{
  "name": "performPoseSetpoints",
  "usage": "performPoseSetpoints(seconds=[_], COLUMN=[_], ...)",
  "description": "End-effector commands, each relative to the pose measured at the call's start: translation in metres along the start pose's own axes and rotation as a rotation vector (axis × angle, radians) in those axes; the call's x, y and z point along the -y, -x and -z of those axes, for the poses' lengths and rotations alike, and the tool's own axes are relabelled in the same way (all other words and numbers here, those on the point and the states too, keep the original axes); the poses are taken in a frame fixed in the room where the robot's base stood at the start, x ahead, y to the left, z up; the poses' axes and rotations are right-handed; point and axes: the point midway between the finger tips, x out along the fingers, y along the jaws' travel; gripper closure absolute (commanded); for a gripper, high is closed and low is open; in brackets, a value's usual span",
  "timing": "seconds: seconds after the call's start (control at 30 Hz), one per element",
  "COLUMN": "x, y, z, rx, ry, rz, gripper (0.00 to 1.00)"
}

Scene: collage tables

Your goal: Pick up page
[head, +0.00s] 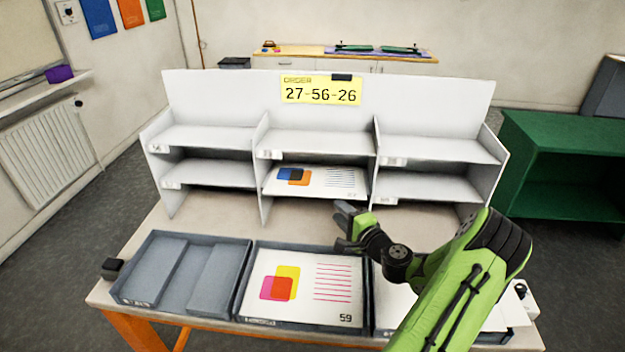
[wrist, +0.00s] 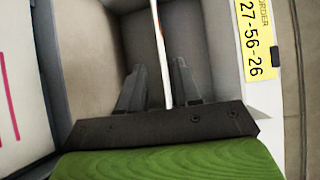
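A page (head: 315,181) with blue and orange squares and thin lines lies on the lower middle shelf of the white rack (head: 220,102). Another page (head: 300,290), marked 59, with pink and yellow squares and red lines, lies in the middle tray (head: 245,292). My gripper (head: 345,212) is at the front of the lower middle shelf, near its right end. In the wrist view my gripper (wrist: 158,80) is open, with a thin white edge between its fingers. I cannot tell whether that edge is page or shelf, or whether a finger touches it.
A yellow sign (head: 321,90) on the rack reads 27-56-26. The left tray (head: 180,270) holds no page. The right tray is mostly behind my arm, with white sheets showing. The other rack shelves look empty. A green cabinet (head: 560,165) stands at right.

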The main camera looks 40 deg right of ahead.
Motion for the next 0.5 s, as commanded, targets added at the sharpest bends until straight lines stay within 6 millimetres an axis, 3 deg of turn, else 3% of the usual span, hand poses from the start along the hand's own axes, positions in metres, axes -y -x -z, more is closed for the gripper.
performPoseSetpoints(seconds=[0.1,0.27,0.5], x=[0.0,0.0,-0.002], y=[-0.028,-0.048,-0.09], z=[-0.001,-0.001,0.0], rx=[0.004,0.001,0.003], ry=[0.004,0.002,0.002], rz=[0.001,0.0,0.0], gripper=[0.67,0.67,0.67])
